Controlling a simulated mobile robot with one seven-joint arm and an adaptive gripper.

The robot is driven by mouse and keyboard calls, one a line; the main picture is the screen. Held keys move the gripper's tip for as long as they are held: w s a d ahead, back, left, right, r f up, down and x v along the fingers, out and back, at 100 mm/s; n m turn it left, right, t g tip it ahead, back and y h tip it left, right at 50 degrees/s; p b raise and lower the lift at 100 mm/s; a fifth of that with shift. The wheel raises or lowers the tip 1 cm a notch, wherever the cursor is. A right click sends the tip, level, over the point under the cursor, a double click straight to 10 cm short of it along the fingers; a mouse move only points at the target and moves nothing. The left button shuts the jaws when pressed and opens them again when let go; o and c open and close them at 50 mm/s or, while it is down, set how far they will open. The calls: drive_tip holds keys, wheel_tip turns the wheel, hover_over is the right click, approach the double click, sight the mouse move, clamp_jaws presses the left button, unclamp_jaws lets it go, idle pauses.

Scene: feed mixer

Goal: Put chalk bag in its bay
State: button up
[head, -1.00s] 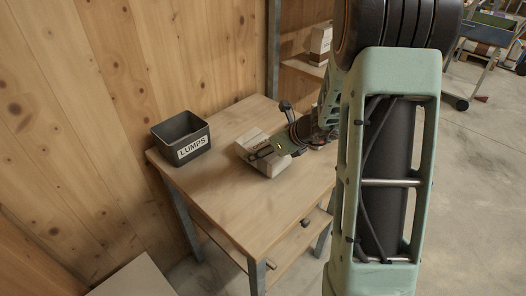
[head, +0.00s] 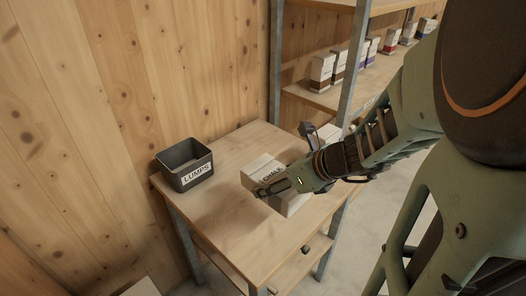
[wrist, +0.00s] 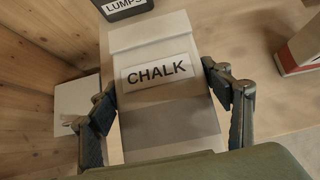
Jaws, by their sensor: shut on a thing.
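The chalk bag (head: 258,172) is a pale block-shaped bag with a white label reading CHALK. In the head view it is at the wooden table, below and right of the LUMPS bin. In the wrist view the chalk bag (wrist: 160,95) fills the middle, label facing the camera. My gripper (wrist: 172,105) is shut on it, one finger on each side. In the head view my gripper (head: 272,188) reaches in from the right and covers part of the bag. I cannot tell whether the bag touches the tabletop.
A dark bin labelled LUMPS (head: 185,166) stands at the table's back left corner. The wooden table (head: 215,222) is clear at its front. A shelf rack (head: 345,98) behind holds several bags in a row. A wooden wall (head: 130,110) closes the left side.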

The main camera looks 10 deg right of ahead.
drive_tip(key=shift+s+r, duration=0.1)
drive_tip(key=shift+r, duration=0.3)
drive_tip(key=shift+m+t+h, duration=0.3)
drive_tip(key=shift+m+h, duration=0.2)
drive_tip(key=shift+m, duration=0.3)
drive_tip(key=w+r+p, duration=0.1)
drive_tip(key=p, duration=0.2)
drive_tip(key=w+a+r+p, duration=0.1)
drive_tip(key=r+p, duration=0.1)
drive_tip(key=p, duration=0.1)
drive_tip(key=w+r+p, duration=0.1)
drive_tip(key=r+p, duration=0.1)
drive_tip(key=shift+w+a+r+p, duration=0.2)
drive_tip(key=shift+w+p, duration=0.2)
drive_tip(key=p, duration=0.2)
drive_tip(key=shift+w+r+m+h+p, duration=0.3)
drive_tip(key=shift+w+r+m+p, duration=0.05)
drive_tip(key=shift+w+m, duration=0.05)
drive_tip(key=shift+w+d+m+t+h+p, duration=0.1)
drive_tip(key=shift+d+m+t+h+p, duration=0.2)
drive_tip(key=shift+p, duration=0.8)
